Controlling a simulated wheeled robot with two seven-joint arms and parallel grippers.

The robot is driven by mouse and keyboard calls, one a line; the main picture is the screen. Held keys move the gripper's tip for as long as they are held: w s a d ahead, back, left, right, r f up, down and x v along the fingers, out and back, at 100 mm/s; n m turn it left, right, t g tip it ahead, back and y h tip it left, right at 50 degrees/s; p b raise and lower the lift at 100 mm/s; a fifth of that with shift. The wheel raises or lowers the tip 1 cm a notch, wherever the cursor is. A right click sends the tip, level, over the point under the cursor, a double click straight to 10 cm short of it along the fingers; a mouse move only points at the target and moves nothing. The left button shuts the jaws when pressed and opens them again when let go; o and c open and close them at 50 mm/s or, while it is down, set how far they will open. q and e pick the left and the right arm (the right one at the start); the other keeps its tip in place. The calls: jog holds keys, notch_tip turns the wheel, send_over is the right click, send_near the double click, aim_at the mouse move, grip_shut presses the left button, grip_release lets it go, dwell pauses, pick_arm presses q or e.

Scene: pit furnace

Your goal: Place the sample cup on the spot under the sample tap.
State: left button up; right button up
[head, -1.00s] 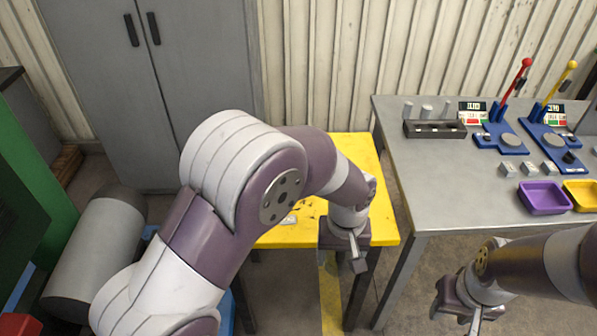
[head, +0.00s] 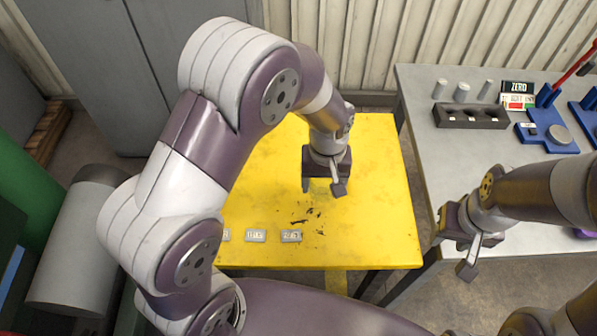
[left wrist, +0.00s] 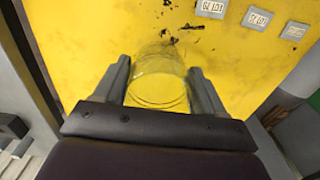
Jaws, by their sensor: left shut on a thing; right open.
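The sample cup (left wrist: 158,85) is clear and see-through, and shows in the left wrist view between the fingers of my left gripper. My left gripper (left wrist: 158,70) is shut on it, above the yellow table. In the head view my left gripper (head: 324,187) hangs over the middle of the yellow table (head: 370,225); the cup is hard to make out there. I cannot tell the cup's height above the table. My right gripper (head: 457,243) is open and empty, near the grey bench's front left corner. The sample tap and its spot are not recognisable in these views.
Several small printed tags (head: 291,236) lie along the table's near edge. Dark marks lie near its middle; much of its top is clear. The grey bench (head: 425,125) at right carries a dark block (head: 470,117) and blue lever fixtures (head: 548,132). A grey cylinder (head: 75,250) is at left.

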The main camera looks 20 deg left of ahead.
pick_arm(q)
jog(key=a+f, duration=0.1)
jog(key=a, duration=0.1)
jog(key=w+a+f, duration=0.1)
jog(key=a+f, duration=0.1)
jog(key=a, duration=0.1)
jog(key=w+a+f, duration=0.1)
jog(key=a, duration=0.1)
jog(key=shift+a+f+p, duration=0.2)
jog(key=shift+f+p, duration=0.1)
jog(key=f, duration=0.3)
jog(key=shift+s+f, duration=0.25)
jog(key=shift+f, duration=0.05)
jog(key=shift+w+f, duration=0.15)
jog(key=shift+f, duration=0.05)
jog(key=shift+f, duration=0.1)
jog(key=o, duration=1)
